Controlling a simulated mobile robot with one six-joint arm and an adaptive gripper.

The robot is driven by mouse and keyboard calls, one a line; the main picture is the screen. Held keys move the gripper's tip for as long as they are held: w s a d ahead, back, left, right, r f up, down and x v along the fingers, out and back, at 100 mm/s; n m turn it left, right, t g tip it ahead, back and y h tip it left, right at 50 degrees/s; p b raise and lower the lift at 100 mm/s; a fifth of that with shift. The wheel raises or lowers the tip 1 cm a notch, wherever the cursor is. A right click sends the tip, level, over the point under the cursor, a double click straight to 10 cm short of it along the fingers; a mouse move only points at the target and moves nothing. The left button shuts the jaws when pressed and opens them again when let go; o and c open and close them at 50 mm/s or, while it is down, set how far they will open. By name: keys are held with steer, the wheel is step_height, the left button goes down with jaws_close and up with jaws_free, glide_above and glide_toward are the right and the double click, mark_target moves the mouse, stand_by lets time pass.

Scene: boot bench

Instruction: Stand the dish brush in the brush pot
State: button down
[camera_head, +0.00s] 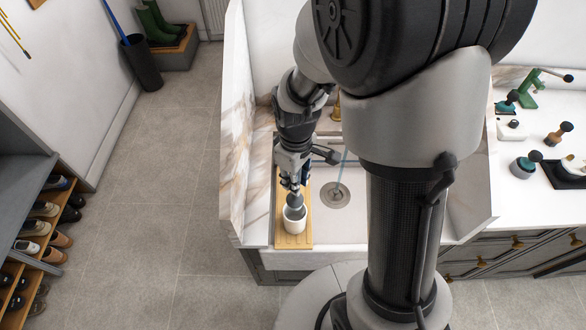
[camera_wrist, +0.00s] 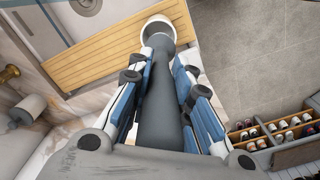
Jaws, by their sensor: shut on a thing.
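My gripper (camera_head: 291,180) points down over the wooden board and is shut on the dish brush (camera_head: 295,201), a grey, tapering thing. In the wrist view the brush (camera_wrist: 160,105) runs between the blue-padded fingers of my gripper (camera_wrist: 168,62) toward the white brush pot (camera_wrist: 148,27). In the head view the pot (camera_head: 294,224) stands upright on the board, directly below the gripper. The brush's lower end overlaps the pot's mouth. How deep it sits inside is hidden, and its bristles cannot be made out.
The wooden board (camera_head: 280,236) lies along the left side of the white sink, near its drain (camera_head: 335,195). A marble-patterned side panel (camera_head: 236,150) rises close to the left. A brass fitting (camera_head: 336,108) stands behind. Several brushes and pots stand on the right counter (camera_head: 530,215).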

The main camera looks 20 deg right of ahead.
mark_target(295, 198)
steer(key=shift+w+d+f+b, duration=0.1)
steer(key=shift+w+f+b, duration=0.15)
steer(key=shift+f+b, duration=3.6)
steer(key=shift+f, duration=1.3)
steer(key=shift+f+b, duration=1.15)
steer(key=shift+f, duration=0.2)
steer(key=c, duration=1.4)
jaws_free()
steer(key=shift+o, duration=0.2)
steer(key=shift+r, duration=0.1)
step_height(295, 198, up, 12)
steer(key=shift+s+f, duration=0.1)
